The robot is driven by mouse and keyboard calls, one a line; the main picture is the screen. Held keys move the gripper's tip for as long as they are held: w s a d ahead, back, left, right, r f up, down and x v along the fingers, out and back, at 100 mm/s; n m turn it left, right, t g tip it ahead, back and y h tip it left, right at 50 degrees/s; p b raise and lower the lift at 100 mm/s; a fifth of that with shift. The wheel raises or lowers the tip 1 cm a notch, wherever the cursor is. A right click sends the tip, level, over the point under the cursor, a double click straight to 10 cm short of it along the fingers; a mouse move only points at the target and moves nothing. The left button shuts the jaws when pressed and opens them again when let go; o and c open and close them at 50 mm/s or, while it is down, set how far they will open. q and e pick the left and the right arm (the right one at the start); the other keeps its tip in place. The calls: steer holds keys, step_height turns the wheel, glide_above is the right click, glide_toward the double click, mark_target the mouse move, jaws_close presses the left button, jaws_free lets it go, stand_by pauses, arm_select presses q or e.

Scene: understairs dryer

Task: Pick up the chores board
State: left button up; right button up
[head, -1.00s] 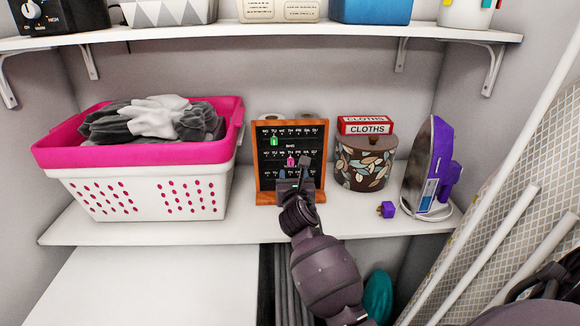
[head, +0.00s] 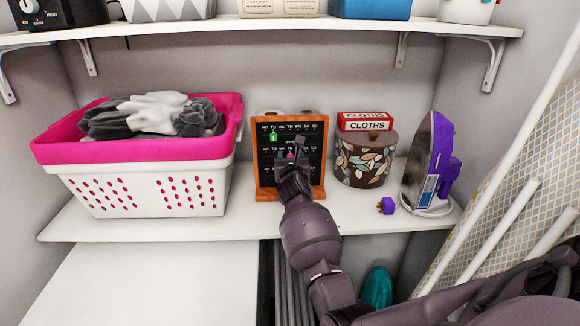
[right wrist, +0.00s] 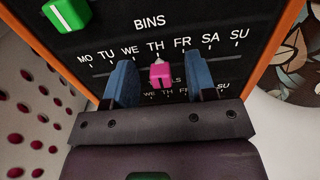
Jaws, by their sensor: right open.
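The chores board (head: 265,165) is a black panel in an orange-brown wooden frame, standing upright on the lower shelf with rows of weekday letters. It carries a green slider (head: 273,137) and a pink slider (right wrist: 161,72). My right gripper (head: 291,157) is in front of the board and hides its lower middle. In the right wrist view its two blue-padded fingers (right wrist: 161,80) are apart, one on each side of the pink slider. Whether they touch the board I cannot tell. The board fills most of that view. My left gripper is not in view.
A pink-and-white laundry basket (head: 150,185) stands close left of the board. An upper shelf (head: 270,32) runs overhead.

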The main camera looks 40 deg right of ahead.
steer(key=shift+c, duration=0.5)
jaws_close()
steer(key=shift+r, duration=0.2)
